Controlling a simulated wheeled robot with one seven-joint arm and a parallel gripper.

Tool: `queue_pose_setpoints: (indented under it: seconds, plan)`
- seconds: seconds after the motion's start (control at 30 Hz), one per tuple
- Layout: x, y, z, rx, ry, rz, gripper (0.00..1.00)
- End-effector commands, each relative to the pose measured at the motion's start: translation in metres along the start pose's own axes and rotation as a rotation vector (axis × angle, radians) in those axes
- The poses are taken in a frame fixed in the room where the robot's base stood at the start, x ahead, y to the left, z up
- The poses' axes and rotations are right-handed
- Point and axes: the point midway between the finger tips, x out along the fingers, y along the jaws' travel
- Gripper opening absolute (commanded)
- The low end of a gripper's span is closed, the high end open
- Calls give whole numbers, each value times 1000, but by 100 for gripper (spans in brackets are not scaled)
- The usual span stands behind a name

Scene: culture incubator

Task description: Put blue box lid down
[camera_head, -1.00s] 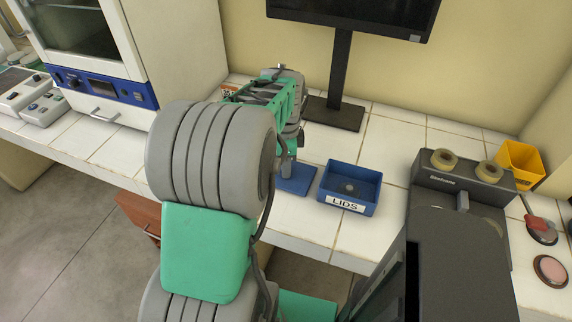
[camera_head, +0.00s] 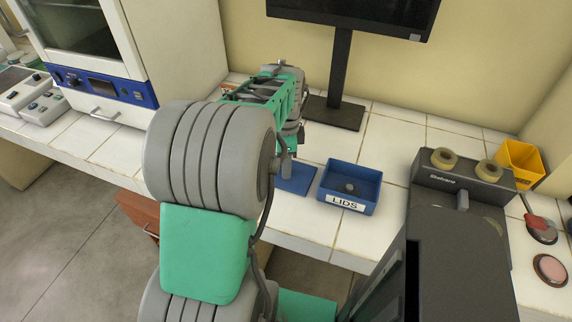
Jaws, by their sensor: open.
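The flat blue lid (camera_head: 299,180) lies on the white tiled counter, just left of the blue LIDS tray (camera_head: 349,187). My arm hides the lid's left part. My gripper (camera_head: 284,166) is just above and left of the visible part of the lid, mostly hidden behind my grey and green arm. It is open and apart from the lid. The LIDS tray has a white label on its front and a small dark round thing (camera_head: 349,187) on its floor.
A monitor stand (camera_head: 335,112) is behind the tray. A dark grey machine (camera_head: 460,255) is at right, with a yellow bin (camera_head: 520,163) beyond it. A white incubator with a blue panel (camera_head: 105,87) is at left. The counter (camera_head: 385,215) right of the tray is clear.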

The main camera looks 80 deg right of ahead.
Motion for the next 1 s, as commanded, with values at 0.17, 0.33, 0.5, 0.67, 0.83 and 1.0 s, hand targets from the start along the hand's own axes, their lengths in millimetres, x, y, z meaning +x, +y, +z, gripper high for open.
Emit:
queue_pose_setpoints:
  seconds: [0.17,0.33,0.5,0.67,0.83,1.0]
  plan:
    - [-44,-2,0,0,2,-7,42]
    - [-86,0,0,0,1,-3,42]
    - [-108,0,0,0,0,0,42]
    - [-112,0,10,-42,1,-4,42]
    - [-110,10,106,-475,9,-46,42]
    - [-99,77,243,-1225,23,-126,42]
